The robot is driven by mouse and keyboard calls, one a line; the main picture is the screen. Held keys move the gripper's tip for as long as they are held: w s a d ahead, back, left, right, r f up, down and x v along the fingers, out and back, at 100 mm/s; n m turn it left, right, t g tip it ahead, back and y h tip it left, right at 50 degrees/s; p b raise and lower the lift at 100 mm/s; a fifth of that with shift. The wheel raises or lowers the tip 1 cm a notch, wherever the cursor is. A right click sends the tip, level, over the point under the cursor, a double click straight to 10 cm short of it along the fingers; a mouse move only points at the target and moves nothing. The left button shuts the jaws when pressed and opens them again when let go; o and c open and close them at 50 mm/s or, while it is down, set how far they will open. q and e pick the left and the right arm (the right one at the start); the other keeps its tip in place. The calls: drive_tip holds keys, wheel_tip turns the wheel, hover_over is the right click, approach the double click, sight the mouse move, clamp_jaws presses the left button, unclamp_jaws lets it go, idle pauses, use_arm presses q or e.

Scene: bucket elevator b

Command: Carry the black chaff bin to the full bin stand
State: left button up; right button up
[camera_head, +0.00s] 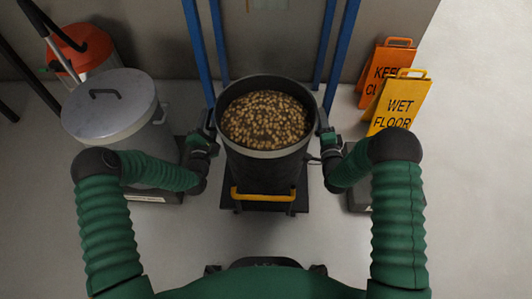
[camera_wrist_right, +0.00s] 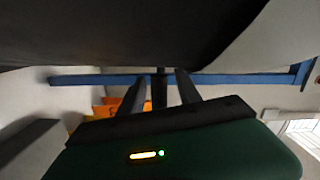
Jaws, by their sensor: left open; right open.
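The black chaff bin (camera_head: 262,172) stands upright in the middle of the head view, filled with tan, lumpy material. It rests on or over a dark base (camera_head: 230,198) with a yellow bar at its front. My left gripper (camera_head: 208,122) is open at the bin's left side near the rim. My right gripper (camera_head: 322,124) is open at its right side. In the right wrist view the bin's dark wall (camera_wrist_right: 150,30) fills the top, and my right fingers (camera_wrist_right: 160,90) are apart beneath it. Contact cannot be told. I cannot tell which base is the full bin stand.
A grey lidded bin (camera_head: 110,105) stands on a low dark platform at left. Another low platform (camera_head: 358,199) is partly hidden behind my right arm. Blue posts (camera_head: 343,50) rise behind the bin. Floor at far right is clear.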

use_arm(q)
drive_tip(key=shift+w, duration=0.15)
use_arm(e)
drive_tip(key=shift+w, duration=0.15)
use_arm(q)
drive_tip(key=c, duration=0.8)
use_arm(e)
drive_tip(key=c, duration=0.8)
use_arm(q)
clamp_jaws()
use_arm(e)
clamp_jaws()
use_arm(q)
drive_tip(key=shift+a+r, duration=0.15)
use_arm(e)
drive_tip(key=shift+f, duration=0.2)
